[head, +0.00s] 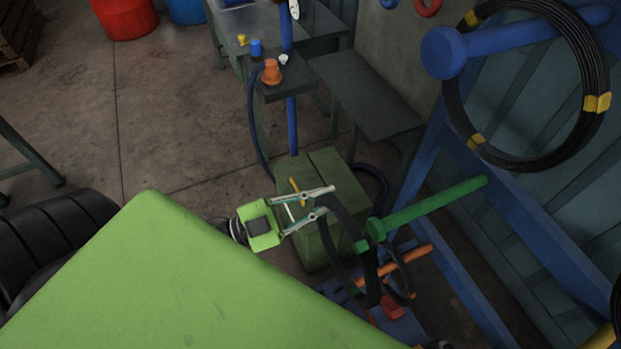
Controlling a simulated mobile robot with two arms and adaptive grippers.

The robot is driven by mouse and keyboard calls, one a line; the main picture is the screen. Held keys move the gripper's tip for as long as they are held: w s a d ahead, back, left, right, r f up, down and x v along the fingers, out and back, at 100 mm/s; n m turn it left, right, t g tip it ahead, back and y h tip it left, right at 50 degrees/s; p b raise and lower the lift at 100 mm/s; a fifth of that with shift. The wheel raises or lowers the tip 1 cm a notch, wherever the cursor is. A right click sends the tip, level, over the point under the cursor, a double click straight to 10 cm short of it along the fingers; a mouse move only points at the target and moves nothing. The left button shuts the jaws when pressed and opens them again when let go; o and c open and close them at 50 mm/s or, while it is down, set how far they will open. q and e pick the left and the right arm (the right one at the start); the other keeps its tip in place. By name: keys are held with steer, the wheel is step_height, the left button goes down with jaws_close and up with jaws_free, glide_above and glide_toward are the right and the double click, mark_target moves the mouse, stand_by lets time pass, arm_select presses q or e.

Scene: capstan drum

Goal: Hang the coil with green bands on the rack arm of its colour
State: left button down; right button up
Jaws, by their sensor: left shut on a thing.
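My left gripper (328,201) is shut on the upper part of a black coil (347,222). The coil hangs down from the fingers, seen at a slant, and shows a green band (361,247). The green rack arm (435,206) sticks out from the blue rack, with a round disc on its near end. The coil is just left of this disc and overlaps it closely in the picture. I cannot tell whether they touch, and the coil does not show along the arm's shaft. My right gripper is not in view.
A black coil with yellow bands (597,103) hangs on the blue rack arm (500,38). An orange rack arm (408,259) lies below the green one. A green box (318,250) stands behind my gripper. A grey bench (367,95) is behind. Open floor lies left.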

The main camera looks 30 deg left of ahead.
arm_select(q)
steer(key=w+d+f+b, duration=0.2)
steer(key=w+d+b, duration=0.1)
steer(key=w+d, duration=0.2)
steer(key=w+d+f+b, duration=0.2)
steer(key=w+d, duration=0.3)
steer(key=w, duration=0.5)
steer(key=shift+w+d+b, duration=0.15)
steer(key=shift+w+b, duration=0.1)
steer(key=shift+b, duration=0.4)
steer(key=shift+f, duration=0.25)
stand_by(0.4)
steer(key=c, duration=2)
jaws_free()
steer(key=v, duration=1.2)
steer(key=shift+s+f, duration=0.1)
steer(key=shift+s, duration=0.05)
